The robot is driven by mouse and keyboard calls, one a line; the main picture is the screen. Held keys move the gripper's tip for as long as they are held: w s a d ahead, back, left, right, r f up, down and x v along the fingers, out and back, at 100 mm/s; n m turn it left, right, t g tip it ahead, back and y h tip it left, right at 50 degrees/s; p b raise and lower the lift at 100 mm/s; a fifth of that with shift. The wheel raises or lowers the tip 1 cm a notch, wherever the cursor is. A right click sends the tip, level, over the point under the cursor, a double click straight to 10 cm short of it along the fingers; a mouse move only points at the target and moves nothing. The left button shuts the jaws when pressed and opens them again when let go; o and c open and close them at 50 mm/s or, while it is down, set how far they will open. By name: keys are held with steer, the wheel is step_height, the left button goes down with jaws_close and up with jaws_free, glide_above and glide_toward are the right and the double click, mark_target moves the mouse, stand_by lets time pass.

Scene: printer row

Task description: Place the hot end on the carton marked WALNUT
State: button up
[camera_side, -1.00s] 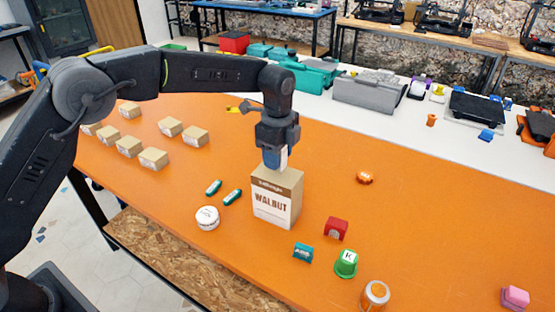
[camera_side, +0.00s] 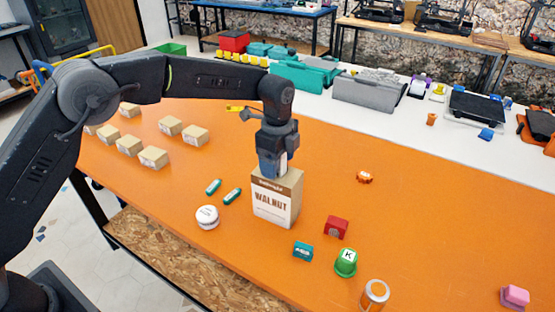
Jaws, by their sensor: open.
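The carton marked WALNUT (camera_side: 273,207) stands upright on the orange table, tan on top with a white label. My gripper (camera_side: 272,172) points straight down over its top, with the fingertips at or very close to the top face. The jaws are open. A small pale piece (camera_side: 283,161) shows at the fingers' right side; it may be the hot end, but the fingers hide most of that spot. I cannot tell whether it rests on the carton.
A white round tin (camera_side: 207,217) and two teal pieces (camera_side: 223,191) lie left of the carton. A red block (camera_side: 336,227), teal block (camera_side: 303,251), green cup (camera_side: 346,262) and can (camera_side: 374,295) stand to its right. Several small boxes (camera_side: 153,157) are at left.

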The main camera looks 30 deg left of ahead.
step_height(320, 180, up, 11)
steer(key=shift+r, duration=0.8)
steer(key=s+a+r+n+t, duration=0.2)
steer(key=s+a+r+n, duration=0.25)
steer(key=s, duration=0.35)
steer(key=s+a+r+n+t, duration=0.1)
steer(key=s+a+r+n, duration=0.35)
steer(key=s, duration=0.35)
steer(key=s+a+f+n+t, duration=0.1)
steer(key=s+f+n, duration=0.3)
steer(key=s, duration=0.4)
steer(key=s+a+f+n+t, duration=0.1)
steer(key=s+a+f+n, duration=0.3)
steer(key=s, duration=0.4)
steer(key=shift+s+n+t, duration=0.3)
steer(key=shift+s+n, duration=0.05)
steer(key=shift+n, duration=0.15)
